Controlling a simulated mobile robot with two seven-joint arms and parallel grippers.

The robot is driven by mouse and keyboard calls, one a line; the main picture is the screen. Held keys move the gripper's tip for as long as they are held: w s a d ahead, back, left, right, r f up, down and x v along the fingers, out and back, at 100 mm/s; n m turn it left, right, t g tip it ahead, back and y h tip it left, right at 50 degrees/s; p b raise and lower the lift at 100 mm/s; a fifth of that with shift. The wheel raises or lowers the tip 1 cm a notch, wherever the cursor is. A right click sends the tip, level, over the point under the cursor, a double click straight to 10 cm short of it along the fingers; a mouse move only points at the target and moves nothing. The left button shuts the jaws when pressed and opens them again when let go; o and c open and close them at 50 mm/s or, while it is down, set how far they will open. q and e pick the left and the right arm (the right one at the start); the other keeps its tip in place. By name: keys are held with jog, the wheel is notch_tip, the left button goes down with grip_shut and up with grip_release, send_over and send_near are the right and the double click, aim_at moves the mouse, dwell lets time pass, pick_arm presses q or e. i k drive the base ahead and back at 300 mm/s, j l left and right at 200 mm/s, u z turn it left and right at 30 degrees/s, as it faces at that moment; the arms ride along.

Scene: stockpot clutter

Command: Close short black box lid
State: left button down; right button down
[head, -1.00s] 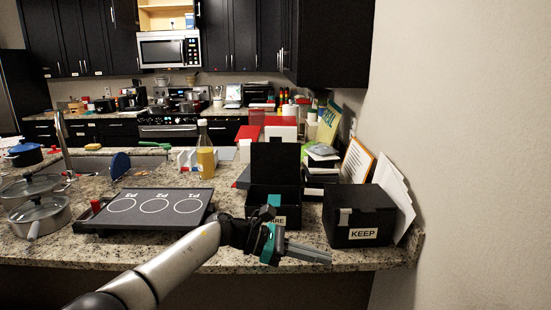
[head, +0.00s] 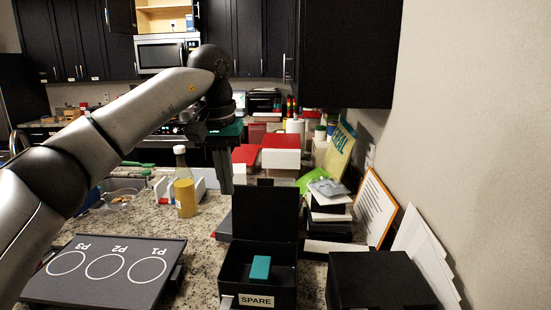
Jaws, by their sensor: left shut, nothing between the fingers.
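The short black box (head: 285,300) stands open near the counter's front edge, with a SPARE label on its front. Its lid (head: 265,214) stands upright at the back. A teal block (head: 260,268) lies inside the box. My left gripper (head: 226,190) is raised, pointing down, left of the lid's upper part in the picture. Its fingers are together and empty, and it appears apart from the lid. My right gripper is out of view.
A second black box (head: 375,280) stands to the right, closed on top. A dark board marked P1 to P3 (head: 105,270) lies at the left. Behind stand a juice bottle (head: 185,190), a book stack (head: 328,215) and white-and-red boxes (head: 281,155).

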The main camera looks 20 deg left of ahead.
aim_at(264, 211)
jog(key=i, duration=0.95)
